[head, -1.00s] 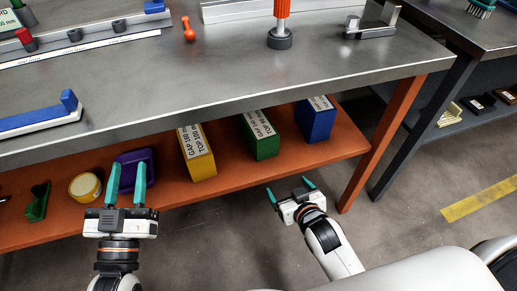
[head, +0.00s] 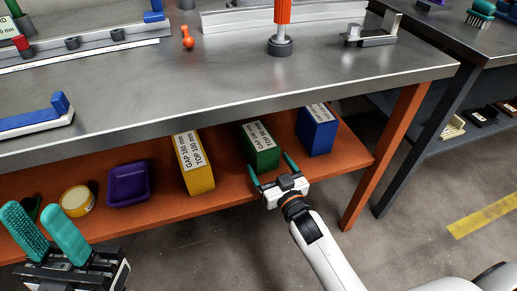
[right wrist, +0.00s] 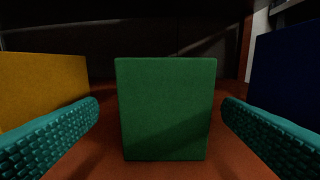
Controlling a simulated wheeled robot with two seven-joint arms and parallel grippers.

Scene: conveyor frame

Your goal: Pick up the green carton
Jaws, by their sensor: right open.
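The green carton (head: 262,152) stands upright on the orange lower shelf (head: 226,186), between a yellow carton and a blue carton. Its label reads GAP 160 mm. My right gripper (head: 270,170) is open at the shelf's front edge, right in front of the green carton, its fingers pointing at it. In the right wrist view the green carton (right wrist: 166,108) stands centred between the two teal fingers (right wrist: 160,125), with a gap on each side. My left gripper (head: 48,230) is at the lower left, in front of the shelf, with its teal fingers apart and nothing between them.
The yellow carton (head: 194,164) stands left of the green one and the blue carton (head: 316,130) stands right of it. A purple bin (head: 128,184) and a yellow round tub (head: 77,200) are further left. The grey tabletop (head: 220,85) overhangs the shelf.

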